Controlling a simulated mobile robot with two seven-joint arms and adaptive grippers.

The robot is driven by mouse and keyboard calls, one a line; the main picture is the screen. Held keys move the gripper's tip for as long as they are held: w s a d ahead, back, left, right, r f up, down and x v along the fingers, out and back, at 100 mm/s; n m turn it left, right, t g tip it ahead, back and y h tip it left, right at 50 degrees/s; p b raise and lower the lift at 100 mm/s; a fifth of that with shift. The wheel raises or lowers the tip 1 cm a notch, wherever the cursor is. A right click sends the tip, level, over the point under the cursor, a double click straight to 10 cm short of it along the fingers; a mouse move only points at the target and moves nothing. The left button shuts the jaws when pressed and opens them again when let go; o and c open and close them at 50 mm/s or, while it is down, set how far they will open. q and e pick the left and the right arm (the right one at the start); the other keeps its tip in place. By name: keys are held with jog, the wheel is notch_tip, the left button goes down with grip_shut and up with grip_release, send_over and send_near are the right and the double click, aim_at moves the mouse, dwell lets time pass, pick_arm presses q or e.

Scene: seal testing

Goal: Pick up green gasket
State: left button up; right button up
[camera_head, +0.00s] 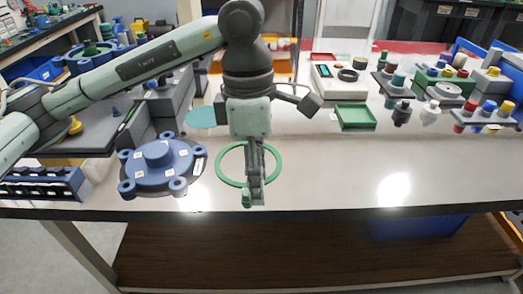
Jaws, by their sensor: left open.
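The green gasket (219,168) is a thin ring lying flat on the light tabletop near the front edge, just right of the blue flange. My left gripper (254,196) points down over the gasket. Its fingers cover the middle and part of the ring's near side. The gripper is open, and I cannot tell whether either finger touches the ring. My right gripper is not in view.
A blue round flange (158,157) with several corner lugs stands close left of the gasket. A teal disc (200,117) lies behind. A green tray (355,118) and racks of coloured plugs stand at the right. The front right tabletop (340,175) is clear.

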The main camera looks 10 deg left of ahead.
aim_at(247, 193)
pick_arm(q)
jog(key=shift+w+a+r+t+y, duration=0.2)
jog(key=shift+w+a+r, duration=0.15)
jog(key=shift+a+r, duration=0.2)
jog(key=shift+w+a+r+t+y, duration=0.1)
jog(key=shift+w+a+r+y, duration=0.1)
jog(key=shift+w+a+r, duration=0.25)
jog(key=shift+w+a+r+n, duration=0.1)
jog(key=shift+a+n, duration=0.15)
jog(key=shift+n, duration=0.05)
notch_tip(247, 193, down, 7)
jog(key=shift+f+p, duration=0.2)
jog(key=shift+p, duration=0.35)
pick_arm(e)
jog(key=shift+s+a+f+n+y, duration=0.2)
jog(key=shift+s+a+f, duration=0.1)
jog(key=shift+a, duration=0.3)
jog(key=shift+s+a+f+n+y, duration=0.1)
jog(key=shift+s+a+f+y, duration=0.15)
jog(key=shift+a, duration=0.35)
pick_arm(q)
grip_shut()
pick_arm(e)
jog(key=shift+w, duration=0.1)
